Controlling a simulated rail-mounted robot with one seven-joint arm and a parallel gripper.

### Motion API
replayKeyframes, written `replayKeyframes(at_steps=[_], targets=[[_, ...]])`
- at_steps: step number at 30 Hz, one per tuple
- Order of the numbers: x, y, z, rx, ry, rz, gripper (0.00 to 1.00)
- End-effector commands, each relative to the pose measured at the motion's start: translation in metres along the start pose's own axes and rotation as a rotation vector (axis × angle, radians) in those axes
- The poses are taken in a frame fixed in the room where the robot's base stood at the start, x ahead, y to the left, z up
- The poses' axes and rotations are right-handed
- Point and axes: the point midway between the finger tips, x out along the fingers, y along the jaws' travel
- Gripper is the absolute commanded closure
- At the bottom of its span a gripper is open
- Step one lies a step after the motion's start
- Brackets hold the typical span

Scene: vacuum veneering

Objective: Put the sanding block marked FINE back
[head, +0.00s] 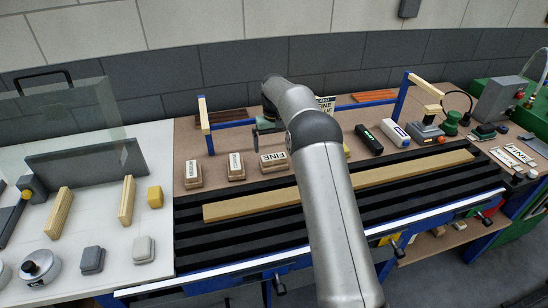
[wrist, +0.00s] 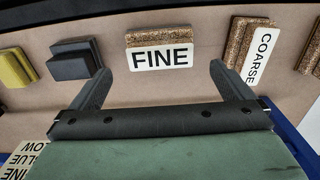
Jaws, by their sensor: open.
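The FINE sanding block (head: 273,160) is a cork-brown block with a white label, standing on the brown bench behind the black slats. In the wrist view the FINE block (wrist: 160,38) lies ahead, between my fingertips in the picture. My gripper (wrist: 160,68) is open and empty, with a dark finger on either side of the label; contact is not visible. The COARSE block (wrist: 262,50) stands to the right in the wrist view.
A dark block (wrist: 75,60) and a yellow block (wrist: 15,68) are left of FINE in the wrist view. A glue sign (wrist: 28,158) is at lower left. A blue rail frame (head: 203,125) stands behind the blocks. A long wooden strip (head: 250,205) lies across the slats.

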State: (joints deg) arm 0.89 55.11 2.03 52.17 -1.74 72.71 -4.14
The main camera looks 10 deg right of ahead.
Motion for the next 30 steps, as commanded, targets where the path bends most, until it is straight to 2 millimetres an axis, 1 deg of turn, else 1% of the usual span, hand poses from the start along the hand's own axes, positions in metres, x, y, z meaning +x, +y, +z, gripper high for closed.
replayKeyframes(at_steps=[1, 3, 6, 13, 15, 17, 20, 21, 23, 24, 26, 27, 29, 30], targets=[[-0.010, 0.000, -0.001, 0.000, 0.004, 0.000, 0.00], [-0.021, 0.000, -0.001, 0.000, 0.003, 0.000, 0.00], [-0.033, 0.000, -0.001, 0.000, 0.002, 0.000, 0.00], [-0.045, 0.000, 0.001, 0.000, 0.001, 0.000, 0.00], [-0.053, -0.001, 0.007, 0.001, 0.003, 0.001, 0.00], [-0.065, -0.003, 0.018, 0.002, 0.007, 0.002, 0.00], [-0.093, -0.007, 0.051, 0.008, 0.016, 0.005, 0.00], [-0.105, -0.009, 0.070, 0.011, 0.020, 0.006, 0.00], [-0.121, -0.012, 0.103, 0.017, 0.027, 0.008, 0.00], [-0.129, -0.014, 0.126, 0.021, 0.030, 0.009, 0.00], [-0.138, -0.017, 0.162, 0.028, 0.037, 0.010, 0.00], [-0.142, -0.019, 0.188, 0.033, 0.042, 0.010, 0.00], [-0.145, -0.022, 0.228, 0.042, 0.048, 0.011, 0.00], [-0.145, -0.024, 0.256, 0.047, 0.053, 0.011, 0.00]])
